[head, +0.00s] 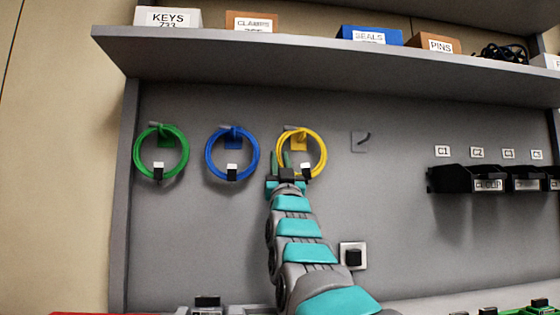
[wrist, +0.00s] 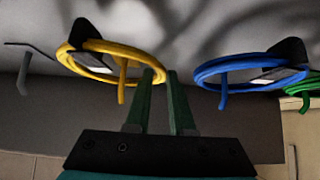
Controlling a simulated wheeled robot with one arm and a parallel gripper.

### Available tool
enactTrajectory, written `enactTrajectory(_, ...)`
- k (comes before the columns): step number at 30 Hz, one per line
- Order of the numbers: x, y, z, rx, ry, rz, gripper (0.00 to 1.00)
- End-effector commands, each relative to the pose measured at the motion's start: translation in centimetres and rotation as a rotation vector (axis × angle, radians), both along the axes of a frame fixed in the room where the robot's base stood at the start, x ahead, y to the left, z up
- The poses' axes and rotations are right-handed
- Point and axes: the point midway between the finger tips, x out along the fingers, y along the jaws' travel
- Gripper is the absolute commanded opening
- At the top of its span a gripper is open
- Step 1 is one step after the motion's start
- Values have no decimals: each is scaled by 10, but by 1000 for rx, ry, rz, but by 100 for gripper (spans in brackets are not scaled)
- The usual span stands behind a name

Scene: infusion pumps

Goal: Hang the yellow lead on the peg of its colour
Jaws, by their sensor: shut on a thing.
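The yellow lead (head: 325,153) is a coiled ring with a black plug and white tag, against the grey back panel. The yellow peg (head: 299,143) shows inside the ring's upper part, and the ring's top lies at the peg. In the wrist view the peg (wrist: 123,80) crosses the yellow ring (wrist: 75,64), which appears to be around it; exact contact is unclear. My gripper (head: 281,158) is at the ring's lower left side. In the wrist view my gripper's green fingers (wrist: 160,76) are shut on the yellow lead's edge.
A blue lead (head: 207,153) and a green lead (head: 137,153) hang on their pegs to the left. A bare grey peg (head: 361,141) is at the right. Black bins (head: 452,180) are farther right. A shelf (head: 320,65) with labelled boxes overhangs the panel.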

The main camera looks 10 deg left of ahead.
Motion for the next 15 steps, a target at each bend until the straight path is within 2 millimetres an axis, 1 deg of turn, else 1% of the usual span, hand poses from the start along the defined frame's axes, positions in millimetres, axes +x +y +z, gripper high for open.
enactTrajectory(3, 0, 0, 0, 0, -1, 0, 0)
enactTrajectory(4, 0, 0, 0, 0, -1, 0, 25)
enactTrajectory(12, 0, 0, 0, 0, 0, 0, 55)
enactTrajectory(15, 0, 0, 0, 0, 0, 0, 56)
